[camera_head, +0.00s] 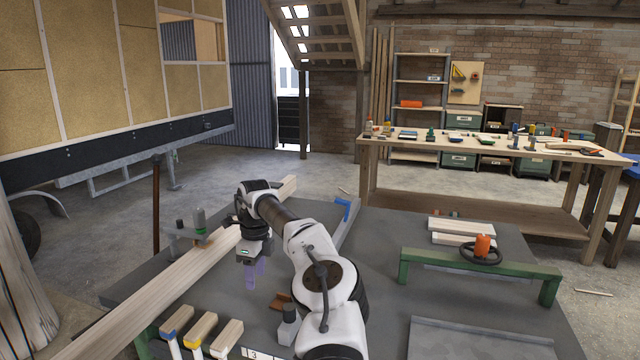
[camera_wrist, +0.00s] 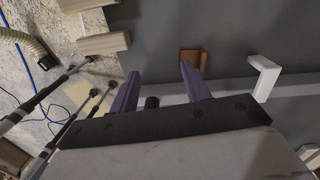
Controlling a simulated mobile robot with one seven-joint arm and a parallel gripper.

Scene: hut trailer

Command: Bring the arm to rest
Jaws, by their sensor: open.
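My gripper (camera_head: 256,274) hangs from my bent white arm over the grey worktable (camera_head: 385,232) in the head view, with its fingers pointing down. In the wrist view the two purple fingers of my gripper (camera_wrist: 158,82) stand apart with nothing held between them. A small brown block (camera_wrist: 191,62) lies on the grey surface beyond the right fingertip. The brown block (camera_head: 280,300) also shows in the head view, just right of my gripper and partly hidden by my arm.
A long pale beam (camera_head: 165,290) crosses the table's left side, with a clamp-like tool (camera_head: 198,222) near it. A green frame (camera_head: 480,264) stands at the right, near a black ring and orange cylinder. The table's right middle is mostly clear.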

